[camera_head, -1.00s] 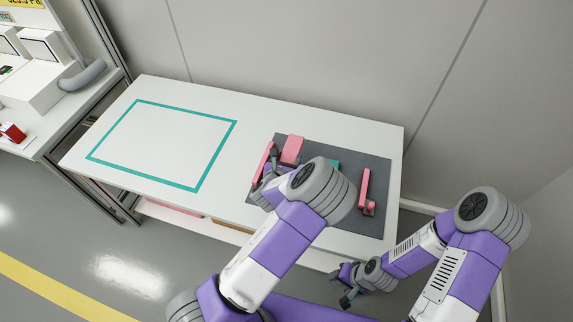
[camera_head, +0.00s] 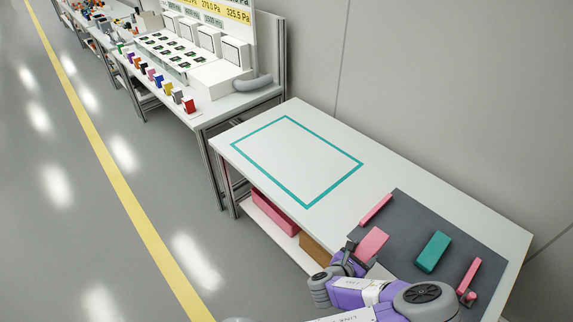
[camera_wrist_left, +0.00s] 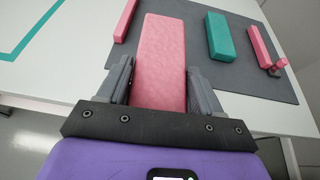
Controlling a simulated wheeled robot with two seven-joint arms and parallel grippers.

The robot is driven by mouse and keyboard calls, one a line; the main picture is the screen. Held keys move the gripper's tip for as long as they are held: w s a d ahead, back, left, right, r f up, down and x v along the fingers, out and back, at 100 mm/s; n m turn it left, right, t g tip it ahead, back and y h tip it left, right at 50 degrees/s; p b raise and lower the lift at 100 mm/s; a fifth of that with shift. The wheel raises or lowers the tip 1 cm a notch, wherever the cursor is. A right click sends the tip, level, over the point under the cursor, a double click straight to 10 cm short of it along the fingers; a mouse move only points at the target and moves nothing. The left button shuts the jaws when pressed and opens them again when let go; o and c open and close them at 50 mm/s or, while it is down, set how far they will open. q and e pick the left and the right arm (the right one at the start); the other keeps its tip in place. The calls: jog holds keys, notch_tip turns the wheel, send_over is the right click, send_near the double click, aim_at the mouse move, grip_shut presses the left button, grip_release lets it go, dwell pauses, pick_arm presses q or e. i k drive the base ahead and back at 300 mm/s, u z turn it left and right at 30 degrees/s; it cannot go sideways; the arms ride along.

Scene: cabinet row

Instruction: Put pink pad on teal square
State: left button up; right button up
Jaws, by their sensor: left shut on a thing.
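The pink pad (camera_head: 372,244) is at the front-left part of the dark grey mat in the head view. It also fills the middle of the left wrist view (camera_wrist_left: 161,55). My left gripper (camera_head: 352,258) is shut on the pad's near part, with one finger along each side in the wrist view (camera_wrist_left: 161,78). I cannot tell whether the pad touches the mat or hangs just above it. The teal square (camera_head: 324,140) is an empty outline on the white table, left of the mat. My right gripper is not in view.
The grey mat (camera_head: 405,218) also carries a teal block (camera_head: 433,252), a pink bar (camera_head: 376,209) beside the pad, and another pink bar (camera_head: 468,275) at the right. The white table (camera_head: 345,205) is clear between mat and outline. A wall stands behind the table.

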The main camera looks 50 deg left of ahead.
aim_at(284, 146)
jog(key=k, duration=0.6)
jog(key=u, duration=2.5)
jog(key=i, duration=2.85)
jog(key=z, duration=3.1)
